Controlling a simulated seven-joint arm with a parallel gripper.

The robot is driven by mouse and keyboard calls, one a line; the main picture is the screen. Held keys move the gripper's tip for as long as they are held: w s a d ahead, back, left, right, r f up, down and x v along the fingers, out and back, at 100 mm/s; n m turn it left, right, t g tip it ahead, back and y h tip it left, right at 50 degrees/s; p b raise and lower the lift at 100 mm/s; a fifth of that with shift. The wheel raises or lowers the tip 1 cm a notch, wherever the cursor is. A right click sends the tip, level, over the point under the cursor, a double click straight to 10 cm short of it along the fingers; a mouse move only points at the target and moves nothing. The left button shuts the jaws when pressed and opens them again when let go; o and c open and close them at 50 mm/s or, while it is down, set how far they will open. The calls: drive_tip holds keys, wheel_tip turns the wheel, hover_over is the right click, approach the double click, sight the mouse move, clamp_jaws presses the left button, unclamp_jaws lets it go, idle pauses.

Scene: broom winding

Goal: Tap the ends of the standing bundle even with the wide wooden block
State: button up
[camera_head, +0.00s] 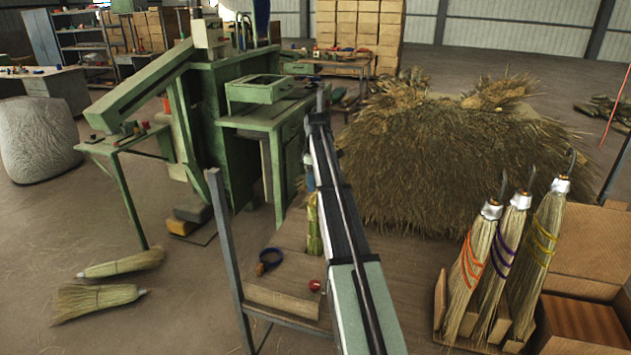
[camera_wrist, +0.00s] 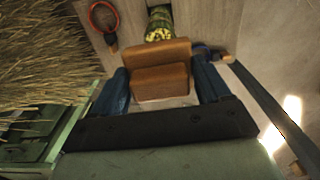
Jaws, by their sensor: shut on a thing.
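My gripper (camera_wrist: 161,72) has blue fingers and is shut on the wide wooden block (camera_wrist: 160,83), an orange-brown piece with a stepped shape. The standing bundle (camera_wrist: 159,24) shows just beyond the block's far edge in the wrist view, with pale yellow cut ends facing up and green stalks. The block hides part of it, and I cannot tell whether they touch. In the head view the bundle (camera_head: 314,228) stands on a wooden bench, partly covered by my arm. The block is hidden there.
A red ring (camera_wrist: 103,17) lies beside the bundle in the wrist view. A straw heap (camera_head: 455,160) lies behind, finished brooms (camera_head: 500,255) stand right, and a green machine (camera_head: 225,110) stands left.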

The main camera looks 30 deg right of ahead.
drive_tip(key=shift+f, duration=0.1)
drive_tip(key=shift+f, duration=2.9)
drive_tip(key=shift+f, duration=0.4)
drive_tip(key=shift+r, duration=3.4)
drive_tip(key=shift+f, duration=0.15)
drive_tip(key=shift+f, duration=2.85)
drive_tip(key=shift+f, duration=0.5)
